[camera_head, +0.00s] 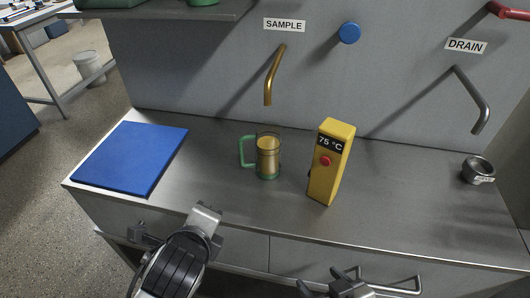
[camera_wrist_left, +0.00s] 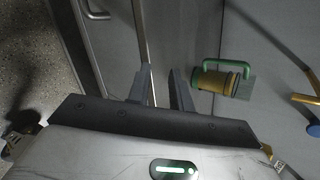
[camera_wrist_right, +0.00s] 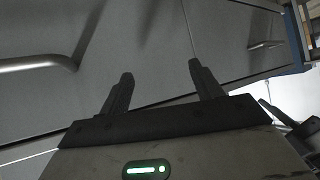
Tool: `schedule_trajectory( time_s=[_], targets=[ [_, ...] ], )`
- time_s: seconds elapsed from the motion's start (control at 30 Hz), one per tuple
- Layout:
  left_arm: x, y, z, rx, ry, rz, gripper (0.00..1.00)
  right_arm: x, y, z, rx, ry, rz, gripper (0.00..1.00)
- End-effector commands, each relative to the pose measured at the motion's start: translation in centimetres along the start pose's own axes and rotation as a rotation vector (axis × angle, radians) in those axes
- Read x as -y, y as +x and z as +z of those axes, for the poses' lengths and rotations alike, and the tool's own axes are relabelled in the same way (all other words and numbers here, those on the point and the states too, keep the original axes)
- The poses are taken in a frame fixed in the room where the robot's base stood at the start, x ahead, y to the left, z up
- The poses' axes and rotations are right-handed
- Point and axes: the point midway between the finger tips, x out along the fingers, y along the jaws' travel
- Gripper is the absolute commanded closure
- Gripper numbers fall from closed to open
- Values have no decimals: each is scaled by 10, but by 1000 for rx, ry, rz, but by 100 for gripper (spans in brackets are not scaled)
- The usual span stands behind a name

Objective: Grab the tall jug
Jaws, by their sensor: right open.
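The tall jug (camera_head: 268,160) stands upright near the middle of the steel counter. It has a clear body with tan contents, a green base and a green handle on its left side. In the left wrist view the jug (camera_wrist_left: 212,82) lies to the right of my left gripper (camera_wrist_left: 160,70), whose fingers are apart with nothing between them. My right gripper (camera_head: 345,276) is low in front of the counter, well short of the jug. In the right wrist view its fingers (camera_wrist_right: 160,68) are wide apart and empty, facing the cabinet front.
A yellow box (camera_head: 331,165) reading 75 °C stands just right of the jug. A blue mat (camera_head: 132,157) lies at the left. A brass sample spout (camera_head: 272,78) hangs above the jug. A small metal cup (camera_head: 478,170) is far right. Cabinet handles (camera_wrist_right: 40,63) stick out in front.

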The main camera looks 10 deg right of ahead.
Motion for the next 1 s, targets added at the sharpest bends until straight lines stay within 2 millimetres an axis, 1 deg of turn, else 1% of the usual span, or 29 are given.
schedule_trajectory(
  time_s=[0.03,0.1,0.2,0.3,0.33,0.4,0.47,0.57,0.8,0.9,1.0],
  targets=[
    [20,3,-3,25,177,-50,78,0,0,1,1,1,0,35],
    [43,5,-8,70,432,-107,78,0,0,1,3,1,0,35],
    [70,5,-14,144,739,-166,78,0,0,1,3,1,0,35],
    [87,4,-19,203,945,-197,78,0,0,1,3,0,0,35],
    [90,4,-20,216,987,-202,78,0,0,1,3,0,0,35],
    [95,5,-21,236,1052,-210,78,0,0,2,3,0,0,35],
    [99,10,-21,246,1079,-211,78,0,0,2,4,-1,0,35],
    [103,26,-20,247,1088,-211,78,-1,1,4,5,-4,0,35],
    [118,76,-15,246,1083,-211,78,-2,4,7,7,-11,-2,35],
    [122,92,-14,245,1082,-212,78,-2,4,4,-2,-13,-3,35],
    [125,102,-12,244,1081,-212,78,-2,4,1,-11,-12,-4,35]
  ],
)
